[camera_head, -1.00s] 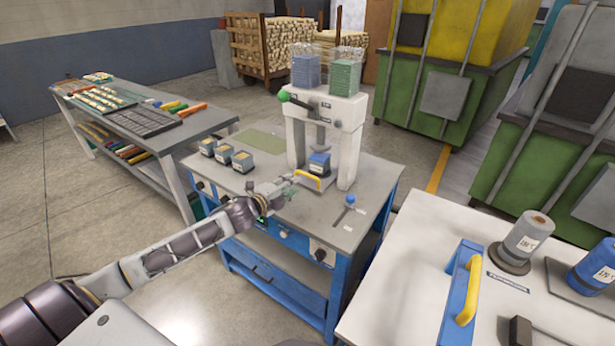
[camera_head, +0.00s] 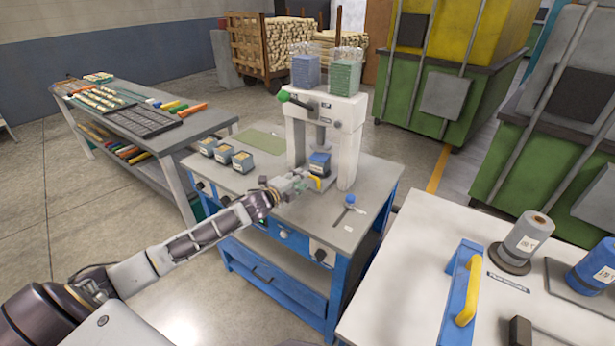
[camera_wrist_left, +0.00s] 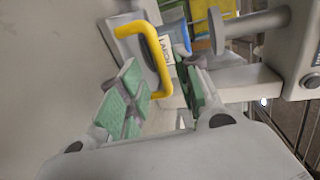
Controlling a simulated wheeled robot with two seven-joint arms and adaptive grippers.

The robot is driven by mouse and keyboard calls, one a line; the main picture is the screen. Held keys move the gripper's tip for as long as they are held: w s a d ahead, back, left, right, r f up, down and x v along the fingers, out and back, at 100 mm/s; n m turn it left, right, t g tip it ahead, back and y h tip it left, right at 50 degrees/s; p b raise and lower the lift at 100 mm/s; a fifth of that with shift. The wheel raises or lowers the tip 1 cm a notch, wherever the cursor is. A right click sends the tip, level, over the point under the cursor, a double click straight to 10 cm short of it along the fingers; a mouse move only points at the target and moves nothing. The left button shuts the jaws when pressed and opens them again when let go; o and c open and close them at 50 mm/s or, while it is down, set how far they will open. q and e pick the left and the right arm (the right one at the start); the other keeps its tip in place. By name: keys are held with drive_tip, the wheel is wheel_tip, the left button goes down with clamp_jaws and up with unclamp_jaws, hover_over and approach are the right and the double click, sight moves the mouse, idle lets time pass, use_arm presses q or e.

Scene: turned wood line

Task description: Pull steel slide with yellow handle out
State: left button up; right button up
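The steel slide (camera_head: 326,181) sits in the base of the white press, with a dark blue box (camera_head: 320,160) on it. Its yellow handle (camera_wrist_left: 160,62) faces my left gripper (camera_head: 303,181). In the left wrist view the left gripper (camera_wrist_left: 157,88) is open. Its two green-padded fingers stand on either side of the handle, and I cannot tell whether they touch it. In the head view the fingers largely hide the handle. My right gripper is in neither view.
The white press (camera_head: 347,140) with a green-knobbed lever stands on the blue workbench (camera_head: 285,290). Several small boxes (camera_head: 225,154) are on its left. A short blue-knobbed lever (camera_head: 350,200) is at right. A white table (camera_head: 400,290) stands at the front right.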

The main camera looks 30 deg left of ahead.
use_arm(q)
drive_tip(key=shift+x, duration=1.7)
drive_tip(key=shift+w+f, duration=0.1)
drive_tip(key=shift+w, duration=0.55)
drive_tip(key=shift+w+d+f, duration=0.1)
drive_tip(key=shift+w, duration=0.15)
drive_tip(key=c, duration=0.7)
clamp_jaws()
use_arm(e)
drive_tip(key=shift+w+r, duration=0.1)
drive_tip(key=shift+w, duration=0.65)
